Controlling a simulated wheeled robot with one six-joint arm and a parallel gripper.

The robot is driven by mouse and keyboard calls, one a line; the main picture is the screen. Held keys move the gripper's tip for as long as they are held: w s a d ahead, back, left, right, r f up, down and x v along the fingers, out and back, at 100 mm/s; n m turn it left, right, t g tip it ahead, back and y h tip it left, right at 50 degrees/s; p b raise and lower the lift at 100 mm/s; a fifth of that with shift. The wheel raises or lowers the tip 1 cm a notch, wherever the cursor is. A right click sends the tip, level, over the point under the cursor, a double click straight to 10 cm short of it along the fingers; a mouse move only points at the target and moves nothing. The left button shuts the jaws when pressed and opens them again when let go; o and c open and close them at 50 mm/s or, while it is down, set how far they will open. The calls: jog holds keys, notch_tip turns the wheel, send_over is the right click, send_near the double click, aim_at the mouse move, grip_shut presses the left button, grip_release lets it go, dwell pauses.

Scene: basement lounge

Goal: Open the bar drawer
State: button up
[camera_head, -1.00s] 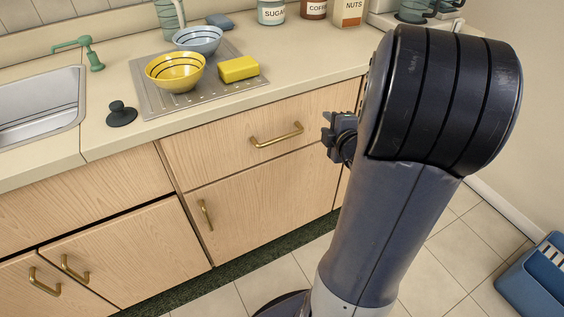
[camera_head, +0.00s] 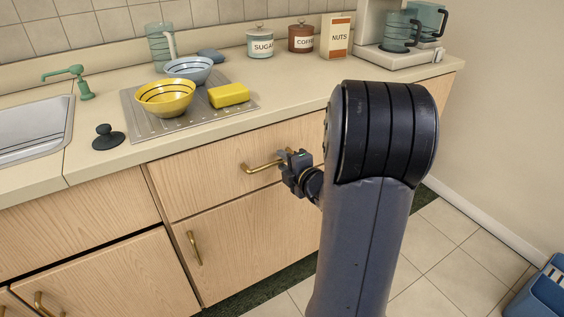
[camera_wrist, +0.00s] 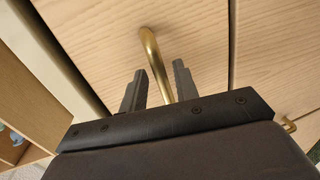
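The bar drawer (camera_head: 215,190) is a light wood front below the counter, and it looks shut. Its brass bar handle (camera_head: 257,167) runs across the front and is partly hidden by my gripper (camera_head: 287,160) at its right end. In the wrist view the handle (camera_wrist: 153,58) passes between the two dark fingers of my gripper (camera_wrist: 159,78). The fingers are apart, with a gap on each side of the handle. The far end of the handle lies out beyond the fingertips.
The counter (camera_head: 100,168) above holds a yellow bowl (camera_head: 165,100), a sponge (camera_head: 229,95) and jars. A cabinet door (camera_head: 245,240) with a brass handle (camera_head: 194,248) is below the drawer.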

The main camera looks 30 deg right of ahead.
jog(key=shift+x, duration=0.75)
jog(key=shift+c, duration=0.4)
grip_shut()
